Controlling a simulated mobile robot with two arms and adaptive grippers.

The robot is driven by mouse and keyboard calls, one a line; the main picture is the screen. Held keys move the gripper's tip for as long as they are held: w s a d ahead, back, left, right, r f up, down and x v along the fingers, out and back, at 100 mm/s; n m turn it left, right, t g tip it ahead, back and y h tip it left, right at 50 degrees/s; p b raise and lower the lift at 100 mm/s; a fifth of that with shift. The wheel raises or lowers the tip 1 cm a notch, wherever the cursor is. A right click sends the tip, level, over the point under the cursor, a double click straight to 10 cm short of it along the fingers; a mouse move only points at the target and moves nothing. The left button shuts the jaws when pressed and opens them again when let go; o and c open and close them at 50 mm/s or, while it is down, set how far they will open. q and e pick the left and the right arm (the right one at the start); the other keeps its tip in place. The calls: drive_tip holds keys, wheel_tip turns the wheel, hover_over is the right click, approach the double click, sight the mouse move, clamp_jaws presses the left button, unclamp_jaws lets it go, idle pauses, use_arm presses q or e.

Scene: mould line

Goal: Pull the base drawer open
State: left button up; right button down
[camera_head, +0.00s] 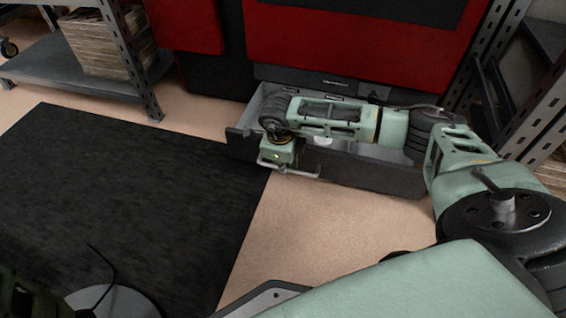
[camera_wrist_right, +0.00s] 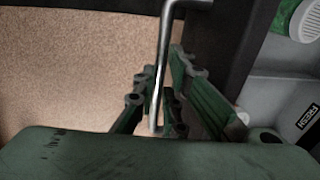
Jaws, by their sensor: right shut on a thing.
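The base drawer (camera_head: 370,177) stands pulled out from the bottom of the red and black machine, with its light grey inside showing. Its pale bar handle (camera_head: 312,174) runs along the front panel, and the bar also shows in the right wrist view (camera_wrist_right: 162,60). My right gripper (camera_head: 284,160) is shut on the handle, with its green fingers (camera_wrist_right: 163,112) on both sides of the bar. My right arm lies across the drawer and hides much of its inside. My left gripper cannot be made out.
A green and white item (camera_wrist_right: 305,22) and a labelled part lie inside the drawer. A black mat (camera_head: 120,190) covers the floor at left. Metal shelving (camera_head: 75,70) with stacked cardboard stands back left; another rack (camera_head: 530,110) stands close at right. Floor before the drawer is clear.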

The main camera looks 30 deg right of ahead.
drive_tip(key=shift+s+a, duration=0.1)
drive_tip(key=shift+a, duration=0.05)
drive_tip(key=c, duration=1.9)
unclamp_jaws()
drive_tip(key=shift+o, duration=0.2)
wheel_tip(320, 180, up, 12)
drive_tip(key=s+a, duration=0.1)
drive_tip(key=shift+s+a+f, duration=0.15)
drive_tip(key=shift+s+a, duration=0.15)
drive_tip(key=shift+a, duration=0.1)
